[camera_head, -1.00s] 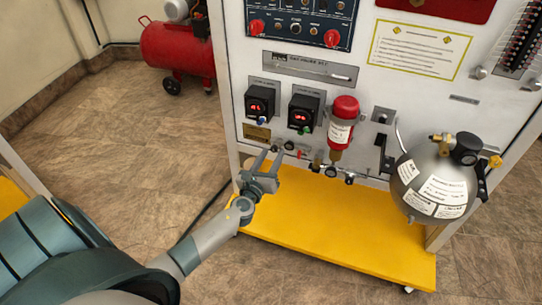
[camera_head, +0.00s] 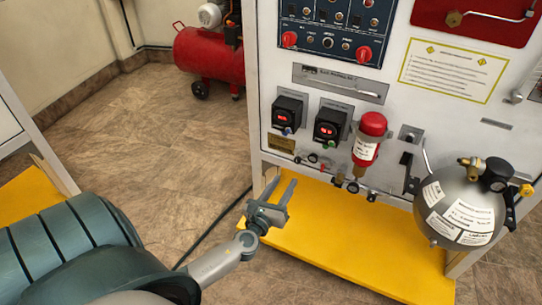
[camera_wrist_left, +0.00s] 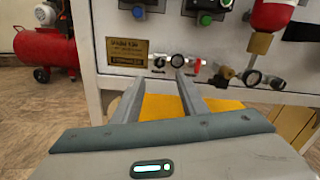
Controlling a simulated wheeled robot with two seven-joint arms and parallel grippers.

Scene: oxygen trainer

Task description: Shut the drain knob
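A row of small knobs and fittings runs along the lower edge of the white panel. At its left end are small round black-faced knobs (camera_head: 312,158), also in the left wrist view (camera_wrist_left: 177,61), with a red piece (camera_wrist_left: 196,66) beside them. More dark round knobs (camera_wrist_left: 252,78) sit further right on brass fittings. I cannot tell which one is the drain knob. My left gripper (camera_head: 282,181) is open and empty, its fingers pointing at the panel's lower left. In the left wrist view its fingertips (camera_wrist_left: 160,78) are below and in front of the left knobs, apart from them.
A yellow base shelf (camera_head: 340,240) lies under the panel. A red cylinder (camera_head: 369,138) and a grey round tank (camera_head: 462,207) stand out from the panel on the right. A red compressor (camera_head: 209,56) stands at the back left.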

